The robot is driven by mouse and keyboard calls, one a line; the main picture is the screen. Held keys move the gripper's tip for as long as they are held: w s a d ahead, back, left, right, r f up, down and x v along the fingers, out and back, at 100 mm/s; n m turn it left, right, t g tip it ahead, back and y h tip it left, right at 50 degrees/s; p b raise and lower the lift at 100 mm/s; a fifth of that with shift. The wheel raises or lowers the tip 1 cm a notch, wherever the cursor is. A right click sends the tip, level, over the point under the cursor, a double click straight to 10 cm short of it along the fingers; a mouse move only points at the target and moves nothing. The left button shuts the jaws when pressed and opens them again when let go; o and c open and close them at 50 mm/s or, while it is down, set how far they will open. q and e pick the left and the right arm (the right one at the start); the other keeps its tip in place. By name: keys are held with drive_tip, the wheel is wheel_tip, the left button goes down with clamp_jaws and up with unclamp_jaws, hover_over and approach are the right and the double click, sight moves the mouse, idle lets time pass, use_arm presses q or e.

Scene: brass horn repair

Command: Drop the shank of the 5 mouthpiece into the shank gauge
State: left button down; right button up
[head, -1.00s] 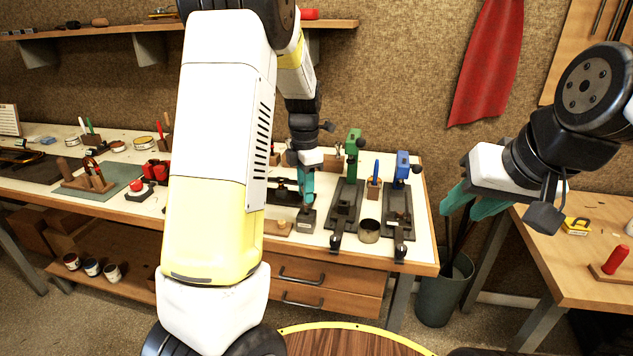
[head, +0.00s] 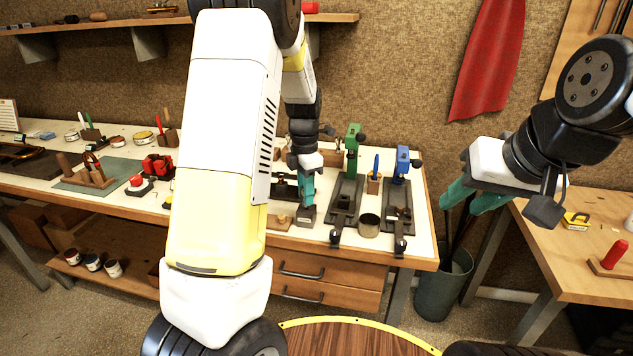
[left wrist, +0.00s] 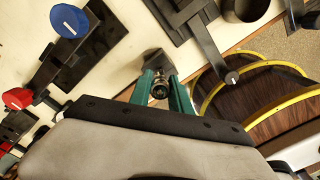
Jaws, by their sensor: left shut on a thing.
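My left gripper (head: 307,201) points down at the front of the workbench, its teal fingers right over a small dark grey block, the shank gauge (head: 306,216). In the left wrist view my left gripper (left wrist: 161,94) is shut on a small dark metallic mouthpiece (left wrist: 160,90). The gauge (left wrist: 153,63) shows just beyond the fingertips there. The mouthpiece's marking is not readable, its lower end is hidden, and I cannot tell whether its shank is in the gauge. My right gripper (head: 467,196) is open and empty, in the air off the bench's right end.
Black fixtures with a green top (head: 353,135) and a blue top (head: 402,158) stand right of the gauge, with a round tin (head: 369,225) between them. A wooden block (head: 279,222) lies left of it. A grey bin (head: 443,285) stands on the floor.

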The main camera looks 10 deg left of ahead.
use_arm(q)
drive_tip(key=shift+f, duration=0.25)
drive_tip(key=c, duration=1.1)
unclamp_jaws()
wheel_tip(320, 180, up, 7)
drive_tip(key=shift+r, duration=0.4)
